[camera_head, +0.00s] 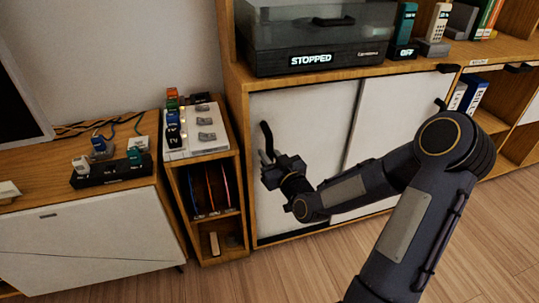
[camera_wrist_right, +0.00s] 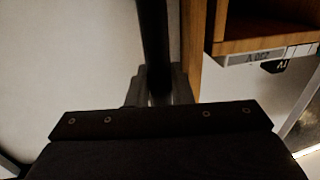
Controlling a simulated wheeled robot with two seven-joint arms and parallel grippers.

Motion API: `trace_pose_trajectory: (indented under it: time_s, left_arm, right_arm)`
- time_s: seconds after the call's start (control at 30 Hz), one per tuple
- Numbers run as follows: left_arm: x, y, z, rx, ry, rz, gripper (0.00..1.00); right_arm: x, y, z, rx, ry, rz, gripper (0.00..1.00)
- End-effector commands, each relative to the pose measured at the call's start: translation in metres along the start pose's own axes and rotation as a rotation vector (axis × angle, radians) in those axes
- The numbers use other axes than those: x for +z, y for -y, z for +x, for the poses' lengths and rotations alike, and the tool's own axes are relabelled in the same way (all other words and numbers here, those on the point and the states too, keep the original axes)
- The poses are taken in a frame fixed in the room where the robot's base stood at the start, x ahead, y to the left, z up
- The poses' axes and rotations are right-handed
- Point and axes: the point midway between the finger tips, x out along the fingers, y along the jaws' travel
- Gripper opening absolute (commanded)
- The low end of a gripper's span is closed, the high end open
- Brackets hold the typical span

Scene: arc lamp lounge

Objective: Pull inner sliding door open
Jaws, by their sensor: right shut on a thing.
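The wooden cabinet has two white sliding door panels, a left one (camera_head: 305,118) and a right one (camera_head: 402,108). A dark seam separates them, and I cannot clearly tell which runs behind. A dark upright handle (camera_head: 266,136) stands near the left edge of the left panel. My right gripper (camera_head: 267,164) is shut on the lower part of this handle. In the right wrist view the dark handle bar (camera_wrist_right: 154,45) runs up between the fingers of my right gripper (camera_wrist_right: 158,88), with the white panel (camera_wrist_right: 65,65) to its left. My left gripper is not in view.
A turntable with a "STOPPED" display (camera_head: 312,59) sits on the cabinet top. A narrow wooden shelf (camera_head: 209,170) holding records stands close left of the handle. A low white-fronted cabinet (camera_head: 90,240) is further left. The wooden floor (camera_head: 290,272) in front is clear.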

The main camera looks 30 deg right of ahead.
Motion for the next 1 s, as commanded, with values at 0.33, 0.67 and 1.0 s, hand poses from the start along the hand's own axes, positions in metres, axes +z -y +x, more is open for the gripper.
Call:
trace_pose_trajectory:
  time_s: [0.33, 0.67, 1.0]
  left_arm:
    - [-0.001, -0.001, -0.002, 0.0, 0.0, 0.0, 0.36]
    - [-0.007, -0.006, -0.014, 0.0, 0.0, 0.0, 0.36]
    - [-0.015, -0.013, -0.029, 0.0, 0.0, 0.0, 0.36]
  right_arm:
    - [-0.001, -0.028, -0.005, 0.009, 0.001, -0.004, 0.0]
    - [-0.003, -0.118, -0.024, 0.011, 0.003, -0.005, 0.0]
    - [-0.002, -0.195, -0.039, 0.005, 0.002, -0.001, 0.0]
